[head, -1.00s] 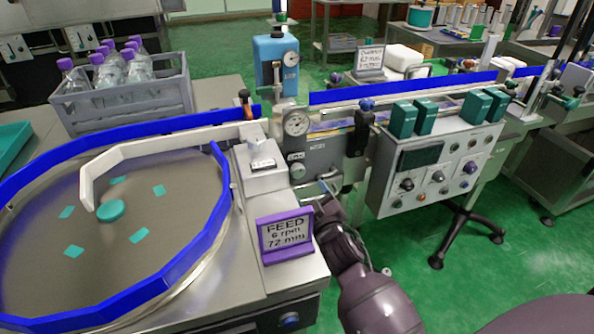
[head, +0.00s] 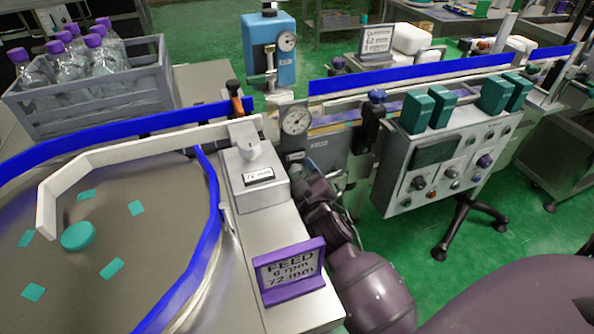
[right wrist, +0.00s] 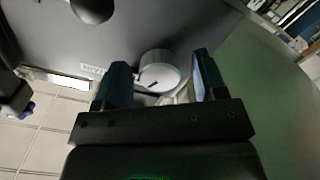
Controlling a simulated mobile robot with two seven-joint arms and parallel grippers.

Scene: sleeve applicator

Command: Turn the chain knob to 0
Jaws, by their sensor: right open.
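The chain knob (right wrist: 158,78) is a pale round dial with a short dark pointer mark. It sits on a grey panel beside a small label (right wrist: 92,69) that seems to read CHAIN upside down. My right gripper (right wrist: 162,62) is open, with its two dark blue fingers on either side of the knob in the picture; I cannot tell whether they touch it. In the head view my right gripper (head: 316,190) is at the grey gauge unit (head: 318,145), and the knob is hidden behind it. My left gripper is not in view.
A purple FEED sign (head: 289,272) stands close left of my right arm. A white block (head: 252,175) and the blue-rimmed turntable (head: 190,285) lie further left. A control box (head: 440,165) with knobs and teal blocks is on the right. Green floor is open below.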

